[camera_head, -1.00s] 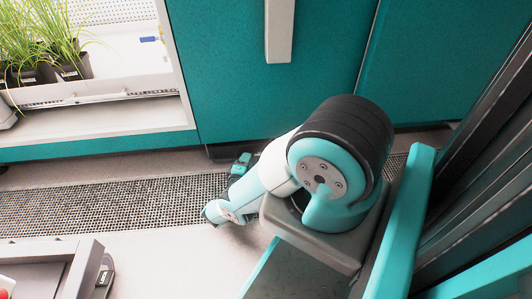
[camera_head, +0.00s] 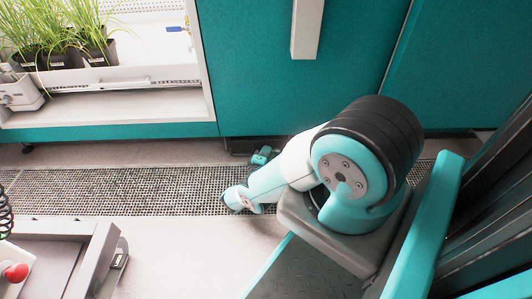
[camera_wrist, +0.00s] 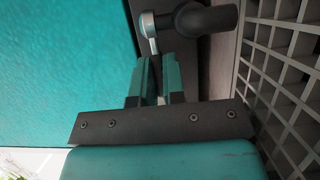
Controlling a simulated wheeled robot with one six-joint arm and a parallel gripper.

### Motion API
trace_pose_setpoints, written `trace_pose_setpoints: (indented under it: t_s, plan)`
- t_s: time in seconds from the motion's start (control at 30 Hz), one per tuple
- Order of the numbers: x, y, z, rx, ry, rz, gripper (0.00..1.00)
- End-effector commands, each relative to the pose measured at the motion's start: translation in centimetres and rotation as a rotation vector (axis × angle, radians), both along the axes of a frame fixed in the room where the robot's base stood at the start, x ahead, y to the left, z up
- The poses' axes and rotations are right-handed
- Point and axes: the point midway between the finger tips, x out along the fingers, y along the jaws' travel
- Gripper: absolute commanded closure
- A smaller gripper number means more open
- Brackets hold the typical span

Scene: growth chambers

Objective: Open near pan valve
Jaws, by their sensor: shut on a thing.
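A pale metal lever with a round, ring-like head (camera_wrist: 148,27) stands at the top of the wrist view, beside a dark pipe elbow (camera_wrist: 205,19). It looks like the valve's handle. My gripper (camera_wrist: 155,72) has its two teal fingers close on either side of the lever's lower part and is shut on it. The lever's lower end is hidden between the fingers. In the camera_head view my gripper (camera_head: 262,156) is small, low by the foot of the teal cabinet, above the floor grating. The valve cannot be made out there.
The teal cabinet wall (camera_wrist: 65,55) is close on the left in the wrist view. The floor grating (camera_head: 120,191) runs along the cabinet. Potted grass (camera_head: 92,50) stands on the shelf at upper left. A cart with a red knob (camera_head: 15,271) is at lower left.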

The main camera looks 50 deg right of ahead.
Motion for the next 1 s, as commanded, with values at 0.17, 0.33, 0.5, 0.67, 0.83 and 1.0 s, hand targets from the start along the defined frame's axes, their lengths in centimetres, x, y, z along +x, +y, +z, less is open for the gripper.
trace_pose_setpoints:
  t_s: [0.17, 0.33, 0.5, 0.67, 0.83, 1.0]
  plan:
    - [-0.3, 0.3, 0.2, 0.002, 0.004, 0.066, 1.0]
    - [-0.7, 0.6, 0.3, 0.001, 0.005, 0.174, 1.0]
    - [-1.3, 0.8, 0.2, 0.004, 0.004, 0.294, 1.0]
    - [-1.7, 0.9, 0.1, 0.002, 0.002, 0.391, 1.0]
    - [-1.9, 1.0, 0.0, 0.003, 0.0, 0.465, 1.0]
    - [-2.1, 1.1, 0.0, 0.002, -0.001, 0.507, 1.0]
